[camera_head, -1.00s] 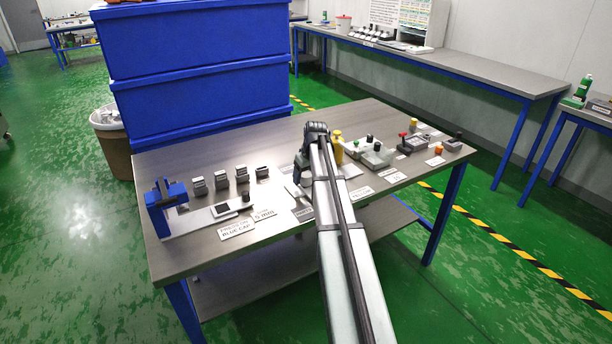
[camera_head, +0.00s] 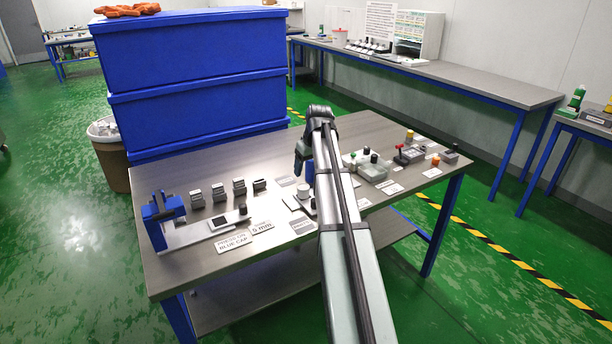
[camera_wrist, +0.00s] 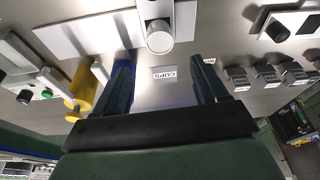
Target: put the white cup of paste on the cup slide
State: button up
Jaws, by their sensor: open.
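The white cup (camera_head: 303,190) stands upright near the middle of the table, at the end of a pale slide plate. In the wrist view the cup (camera_wrist: 160,39) is a round white shape at the top centre, at the end of the slide (camera_wrist: 152,9). What is inside it cannot be made out. My gripper (camera_head: 301,170) is above the table, behind the cup in the head view. In the wrist view its two fingers (camera_wrist: 161,68) are apart with nothing between them. The cup is beyond the fingertips, apart from them.
A label reading CUPS (camera_wrist: 165,73) lies on the table beyond the fingers. A yellow cylinder (camera_wrist: 84,90) stands close by my left-hand finger. A blue press (camera_head: 162,208) and several grey blocks (camera_head: 219,192) stand at the left. A grey tray (camera_head: 371,170) stands at the right.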

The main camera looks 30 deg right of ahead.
jog(key=shift+v, duration=0.8)
